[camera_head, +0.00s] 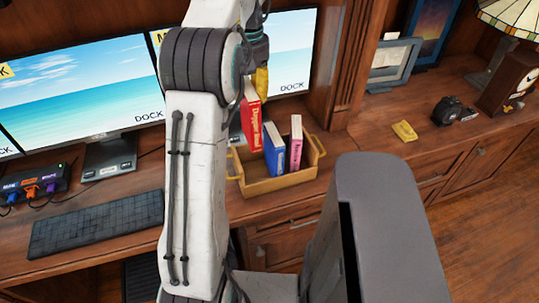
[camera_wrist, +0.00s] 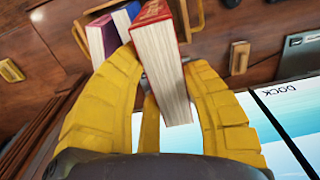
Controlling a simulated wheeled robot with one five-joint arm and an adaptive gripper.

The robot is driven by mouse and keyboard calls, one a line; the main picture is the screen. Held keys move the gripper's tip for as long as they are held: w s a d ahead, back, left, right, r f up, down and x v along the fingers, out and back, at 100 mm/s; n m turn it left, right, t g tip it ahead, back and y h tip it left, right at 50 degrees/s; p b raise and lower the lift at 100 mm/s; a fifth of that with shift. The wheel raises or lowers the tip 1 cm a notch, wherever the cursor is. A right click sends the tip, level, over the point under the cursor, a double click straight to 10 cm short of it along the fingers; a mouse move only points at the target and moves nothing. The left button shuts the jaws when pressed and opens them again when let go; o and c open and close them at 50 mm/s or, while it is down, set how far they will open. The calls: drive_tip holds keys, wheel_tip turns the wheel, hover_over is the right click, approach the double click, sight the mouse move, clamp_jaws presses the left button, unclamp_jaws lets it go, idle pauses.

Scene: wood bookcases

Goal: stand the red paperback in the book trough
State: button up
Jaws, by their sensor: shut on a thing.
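The red paperback (camera_head: 252,118) hangs upright at the left side of the book trough, its lower end near the trough's left part. My gripper (camera_head: 262,80) is shut on its upper part; the arm hides some of it. In the wrist view the red paperback (camera_wrist: 158,60) sits between the yellow fingers (camera_wrist: 160,75), pages facing the camera. The wooden book trough (camera_head: 285,182) stands on the desk and holds a blue book (camera_head: 274,150) and a pink book (camera_head: 295,143), both upright. I cannot tell whether the red paperback touches the trough floor.
A yellow object (camera_head: 404,131), a camera (camera_head: 448,110) and a clock (camera_head: 508,82) are at right. Bare desk lies right of the trough.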

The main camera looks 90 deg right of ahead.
sight(254, 141)
wheel_tip(254, 141, down, 12)
drive_tip(key=p, duration=0.5)
drive_tip(key=shift+p, duration=0.4)
drive_tip(key=shift+f, duration=2.7)
drive_tip(key=o, duration=1.2)
drive_tip(key=shift+r, duration=0.1)
